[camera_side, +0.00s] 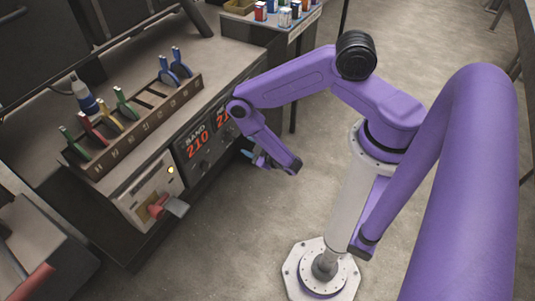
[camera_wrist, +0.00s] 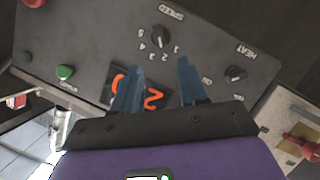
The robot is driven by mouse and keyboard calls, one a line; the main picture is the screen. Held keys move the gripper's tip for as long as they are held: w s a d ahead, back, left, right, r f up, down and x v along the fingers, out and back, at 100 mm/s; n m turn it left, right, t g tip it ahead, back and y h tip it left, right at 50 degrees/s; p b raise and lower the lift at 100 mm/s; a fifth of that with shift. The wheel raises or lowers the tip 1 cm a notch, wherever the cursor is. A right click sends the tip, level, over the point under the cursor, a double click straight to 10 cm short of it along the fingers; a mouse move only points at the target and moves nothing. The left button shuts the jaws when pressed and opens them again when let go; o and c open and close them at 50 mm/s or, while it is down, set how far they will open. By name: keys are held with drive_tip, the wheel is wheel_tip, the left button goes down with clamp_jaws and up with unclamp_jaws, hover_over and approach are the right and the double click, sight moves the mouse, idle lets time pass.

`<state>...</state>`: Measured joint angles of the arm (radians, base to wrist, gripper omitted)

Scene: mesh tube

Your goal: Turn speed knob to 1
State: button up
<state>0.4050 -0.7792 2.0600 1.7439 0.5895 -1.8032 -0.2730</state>
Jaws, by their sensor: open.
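The speed knob (camera_wrist: 160,38) is a small black dial on the dark panel, seen upside down in the wrist view, with the label SPEED above it and the numbers 1 to 5 around it. The 1 stands at its lower right. I cannot tell surely which number the knob points at. My gripper (camera_wrist: 158,65) is open, its two blue fingers apart and empty, with the knob just beyond and between the tips in the picture. In the side view my gripper (camera_side: 262,160) is in front of the panel; the speed knob cannot be made out there.
The heat knob (camera_wrist: 236,73) is to the right on the same panel. A green button (camera_wrist: 65,72) is at left, and an orange-digit display (camera_wrist: 153,98) is partly behind the fingers. In the side view a rack (camera_side: 130,130) with coloured-handled tools stands on the bench above.

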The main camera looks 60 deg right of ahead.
drive_tip(key=v, duration=0.8)
idle(0.9)
drive_tip(key=shift+s+a+r, duration=0.1)
drive_tip(key=shift+s, duration=0.1)
